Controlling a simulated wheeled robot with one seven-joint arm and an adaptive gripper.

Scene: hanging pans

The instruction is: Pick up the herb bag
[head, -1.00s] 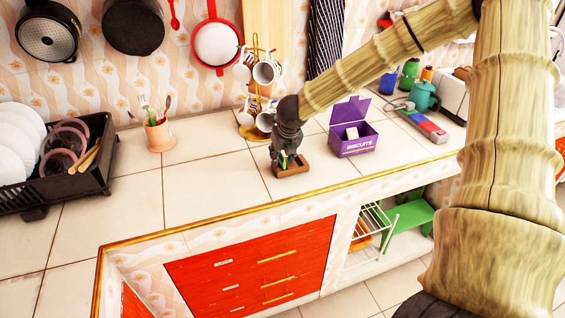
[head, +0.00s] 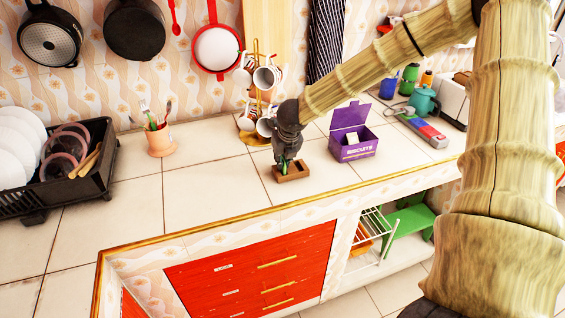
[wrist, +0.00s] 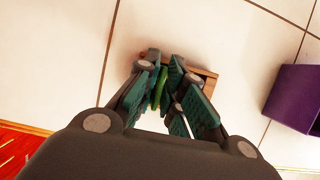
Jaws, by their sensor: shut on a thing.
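The herb bag (wrist: 160,88) shows as a thin green strip between my fingers in the wrist view. My gripper (wrist: 166,66) is shut on it, its dark green finger pads on either side. In the head view my gripper (head: 284,163) points down at a small brown wooden box (head: 294,175) on the tiled counter. The box also shows in the wrist view (wrist: 208,76), behind and right of the fingertips. The fingers hide most of the bag, and I cannot tell whether it is clear of the box.
A purple biscuit box (head: 358,153) with a raised lid stands just right of my gripper. A mug stand (head: 257,90) is close behind. A utensil pot (head: 160,140) and black dish rack (head: 88,185) are left. The counter between is clear.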

